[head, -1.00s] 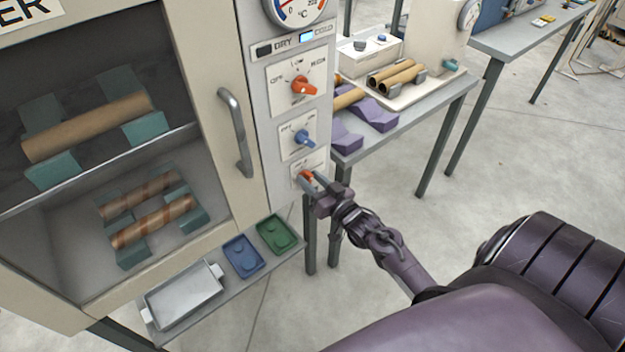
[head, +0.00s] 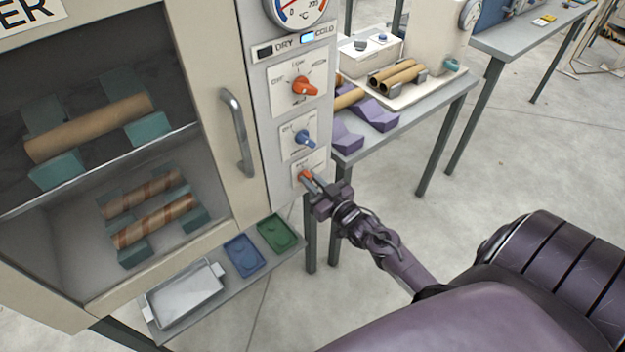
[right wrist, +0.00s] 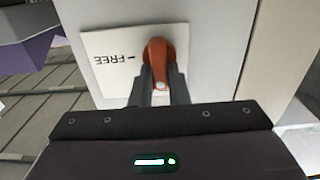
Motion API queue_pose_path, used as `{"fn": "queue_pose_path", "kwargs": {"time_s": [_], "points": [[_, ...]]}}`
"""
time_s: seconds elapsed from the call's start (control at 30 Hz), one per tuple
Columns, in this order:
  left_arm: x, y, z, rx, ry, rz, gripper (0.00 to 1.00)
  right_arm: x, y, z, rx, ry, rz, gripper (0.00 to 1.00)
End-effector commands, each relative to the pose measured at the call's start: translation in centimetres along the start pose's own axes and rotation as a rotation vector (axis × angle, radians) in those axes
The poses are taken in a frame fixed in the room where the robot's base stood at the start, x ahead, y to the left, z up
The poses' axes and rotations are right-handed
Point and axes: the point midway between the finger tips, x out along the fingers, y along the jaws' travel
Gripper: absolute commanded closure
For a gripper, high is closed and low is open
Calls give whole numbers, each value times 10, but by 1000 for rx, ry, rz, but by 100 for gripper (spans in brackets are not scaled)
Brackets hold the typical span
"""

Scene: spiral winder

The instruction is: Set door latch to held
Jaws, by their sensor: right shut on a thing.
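The door latch knob (head: 304,176) is the small orange-red knob on the lowest plate of the cabinet's control panel. My right gripper (head: 313,183) reaches it from the lower right. In the right wrist view the orange knob (right wrist: 158,52) sits between the two dark fingertips (right wrist: 160,92), which are shut on it. The latch plate (right wrist: 105,75) shows the upside-down word FREE with a dash, left of the knob. The HELD mark is not visible. The cabinet door with its grey handle (head: 238,130) looks closed. My left gripper is not in view.
Above the latch are a blue knob (head: 305,138) and a larger orange knob (head: 305,86). Below is a shelf with a metal tray (head: 183,294), a blue tray (head: 243,256) and a green tray (head: 278,234). A grey side table (head: 440,97) stands behind my right gripper.

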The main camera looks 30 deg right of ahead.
Motion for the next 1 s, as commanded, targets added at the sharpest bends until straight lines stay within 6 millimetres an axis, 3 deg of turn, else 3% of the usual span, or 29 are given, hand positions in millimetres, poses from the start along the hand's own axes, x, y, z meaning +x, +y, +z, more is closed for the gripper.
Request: {"fn": "queue_pose_path", "kwargs": {"time_s": [0.17,0.2,0.37,0.67,1.0], "points": [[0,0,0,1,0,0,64,0,0,0,-2,1,1,100],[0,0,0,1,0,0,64,0,0,0,-1,0,1,83],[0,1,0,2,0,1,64,0,0,0,0,0,1,64],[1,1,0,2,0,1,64,-2,0,1,1,0,0,64],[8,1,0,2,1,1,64,-52,0,2,1,-2,0,64]]}}
